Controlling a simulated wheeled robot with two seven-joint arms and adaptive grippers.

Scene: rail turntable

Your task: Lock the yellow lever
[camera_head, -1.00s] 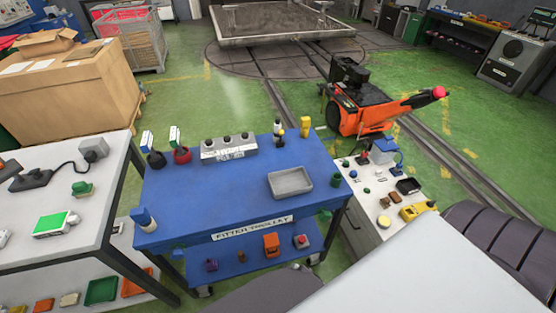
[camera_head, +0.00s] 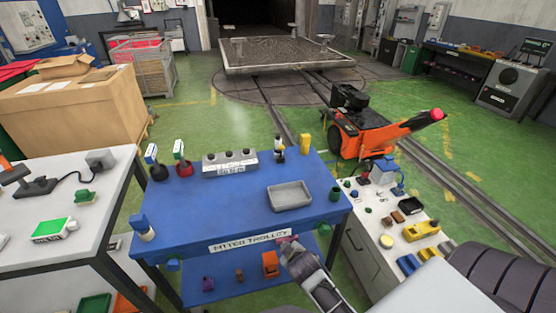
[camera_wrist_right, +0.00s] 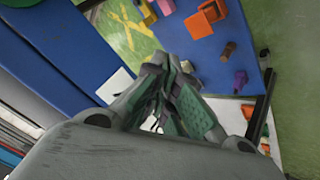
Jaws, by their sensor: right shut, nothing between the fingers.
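Which part is the yellow lever is unclear. In the head view a small yellow upright piece (camera_head: 305,143) stands at the back right of the blue trolley top (camera_head: 225,205). Beside it is a small dark post (camera_head: 279,146) with a light top, too small to make out. My right gripper (camera_head: 287,246) is just in front of the trolley's front edge, well apart from both. In the right wrist view its fingers (camera_wrist_right: 165,66) are together and empty, with the lower shelf beyond. My left gripper is out of view.
A grey tray (camera_head: 290,196) and a grey three-knob box (camera_head: 229,162) sit on the trolley. Its lower shelf holds an orange block (camera_head: 270,264) and small parts. The right cabinet (camera_head: 362,255) carries a yellow part (camera_head: 422,230). A white bench (camera_head: 85,232) stands left.

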